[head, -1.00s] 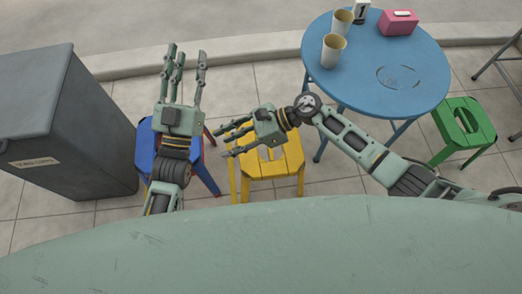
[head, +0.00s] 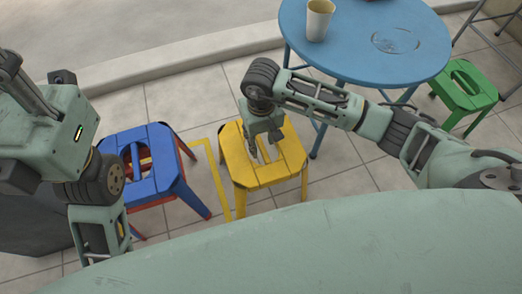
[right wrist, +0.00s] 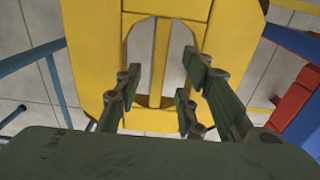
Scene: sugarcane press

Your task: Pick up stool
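The yellow stool (head: 237,170) stands upright on the tiled floor in the middle of the head view. Its seat has two slots with a bar between them. My right gripper (head: 262,152) points down at the seat. In the right wrist view its fingers (right wrist: 158,85) are open on both sides of the stool's middle bar (right wrist: 161,50); contact cannot be told. A blue stool (head: 150,182) with red parts under it stands to the left. A green stool (head: 478,98) stands at the right. My left gripper (head: 15,85) is raised at the left edge, its fingertips cut off.
A round blue table (head: 365,62) with a cup (head: 318,20) on it stands behind the yellow stool, close to my right arm. A dark bin (head: 30,225) is partly hidden by my left arm. A yellow line (head: 223,190) marks the floor between the blue and yellow stools.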

